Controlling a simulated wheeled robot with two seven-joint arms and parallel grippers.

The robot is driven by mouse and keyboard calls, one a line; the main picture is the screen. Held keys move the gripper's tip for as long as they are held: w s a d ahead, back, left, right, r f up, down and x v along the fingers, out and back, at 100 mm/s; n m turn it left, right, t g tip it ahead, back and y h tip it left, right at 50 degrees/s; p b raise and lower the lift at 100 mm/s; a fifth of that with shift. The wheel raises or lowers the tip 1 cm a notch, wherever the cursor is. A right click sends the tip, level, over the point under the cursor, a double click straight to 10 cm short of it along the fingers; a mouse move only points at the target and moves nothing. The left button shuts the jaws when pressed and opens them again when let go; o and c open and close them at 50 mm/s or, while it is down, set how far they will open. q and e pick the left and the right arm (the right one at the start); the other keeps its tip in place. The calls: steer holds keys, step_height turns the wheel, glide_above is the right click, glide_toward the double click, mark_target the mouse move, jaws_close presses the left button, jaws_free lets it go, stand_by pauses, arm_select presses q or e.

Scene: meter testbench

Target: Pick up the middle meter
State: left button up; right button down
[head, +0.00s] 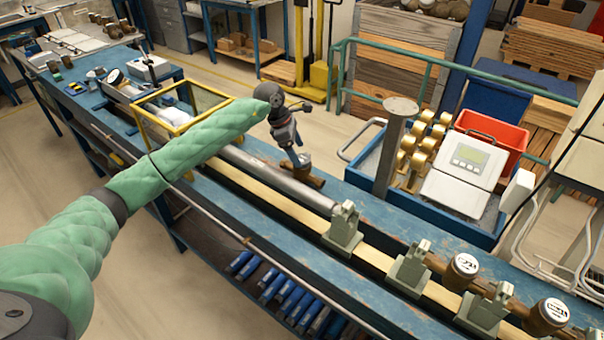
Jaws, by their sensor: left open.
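My left arm, in a green padded sleeve, reaches in from the left. My left gripper (298,158) points down, open, at a brown metal meter (312,180) on the bench rail. The gripper partly hides this meter, and I cannot tell whether the fingers touch it. Two more brown meters with white round faces sit in line at lower right: one (463,268) between grey-green clamps, the other (549,314) near the bottom right corner. Of these three, the one between the clamps is in the middle of the row. My right gripper is not in view.
Grey-green clamps (343,230) stand along the blue bench (372,222). A yellow-framed glass box (180,104) sits left of the gripper. A grey post (393,150), brass parts (425,145), a white display unit (464,172) and a red bin (490,140) stand behind the rail.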

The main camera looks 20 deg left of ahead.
mark_target(302, 160)
arm_select(q)
steer(key=shift+s+d+f, duration=0.15)
steer(key=shift+f, duration=0.2)
steer(key=shift+s+d+f, duration=0.15)
steer(key=shift+f, duration=0.2)
steer(key=x, duration=0.2)
steer(key=p+x, duration=0.1)
steer(key=shift+s+d+f, duration=0.1)
steer(key=shift+s+f, duration=0.05)
steer(key=shift+s, duration=0.15)
steer(key=shift+w+d+f, duration=0.15)
steer(key=shift+w+f, duration=0.1)
steer(key=shift+f, duration=0.35)
steer(key=shift+w+d+f, duration=0.2)
steer(key=shift+w+f, duration=0.1)
steer(key=shift+f, duration=0.3)
steer(key=shift+s, duration=0.1)
steer(key=shift+s+r, duration=0.15)
steer(key=shift+r, duration=0.05)
steer(key=c, duration=0.7)
steer(key=shift+r, duration=0.15)
steer(key=c, duration=0.9)
steer(key=shift+c, duration=0.2)
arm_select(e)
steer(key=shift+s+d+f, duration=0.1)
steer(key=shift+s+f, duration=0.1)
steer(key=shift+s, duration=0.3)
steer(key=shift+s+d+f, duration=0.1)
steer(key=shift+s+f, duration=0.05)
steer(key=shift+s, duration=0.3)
